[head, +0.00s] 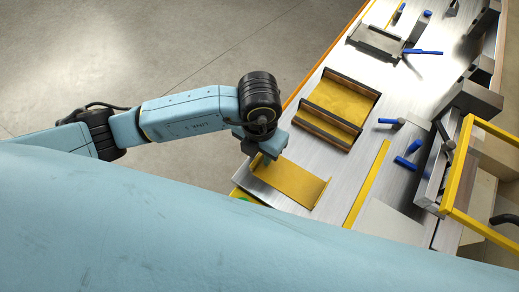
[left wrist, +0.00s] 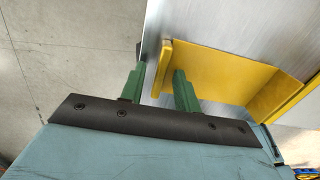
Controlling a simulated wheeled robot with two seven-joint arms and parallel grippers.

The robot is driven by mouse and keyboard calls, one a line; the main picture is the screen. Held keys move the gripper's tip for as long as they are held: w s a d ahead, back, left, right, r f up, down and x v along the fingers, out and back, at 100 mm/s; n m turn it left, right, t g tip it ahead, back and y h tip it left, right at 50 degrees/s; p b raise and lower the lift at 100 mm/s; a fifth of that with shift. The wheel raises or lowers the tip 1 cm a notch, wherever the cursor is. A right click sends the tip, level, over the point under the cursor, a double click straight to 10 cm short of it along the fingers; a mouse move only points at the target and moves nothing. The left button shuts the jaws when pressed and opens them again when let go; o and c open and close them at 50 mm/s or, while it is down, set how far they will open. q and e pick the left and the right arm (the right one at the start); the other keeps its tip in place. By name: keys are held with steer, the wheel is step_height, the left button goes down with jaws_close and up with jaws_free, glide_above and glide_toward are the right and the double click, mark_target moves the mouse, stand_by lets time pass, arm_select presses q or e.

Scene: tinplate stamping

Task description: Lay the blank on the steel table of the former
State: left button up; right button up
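A gold-yellow sheet piece (head: 290,184) with a raised lip at each end lies on the near end of the steel tabletop (head: 335,167). It also shows in the left wrist view (left wrist: 215,72). I cannot tell for sure that it is the blank. My left gripper (head: 262,160) is over its left end. In the left wrist view the green fingers (left wrist: 158,72) stand apart, on either side of the raised lip, with gaps showing. Contact cannot be made out. My right gripper is not in view.
Beyond lies a dark-railed fixture (head: 333,125) with a gold surface. A grey plate device (head: 378,40) with blue handles is farther back. A yellow strip (head: 367,184) and blue-handled tools (head: 405,162) lie to the right, near a yellow frame (head: 459,185).

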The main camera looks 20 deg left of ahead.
arm_select(q)
steer(key=shift+r, duration=0.25)
step_height(320, 180, up, 12)
steer(key=shift+f, duration=0.1)
stand_by(0.5)
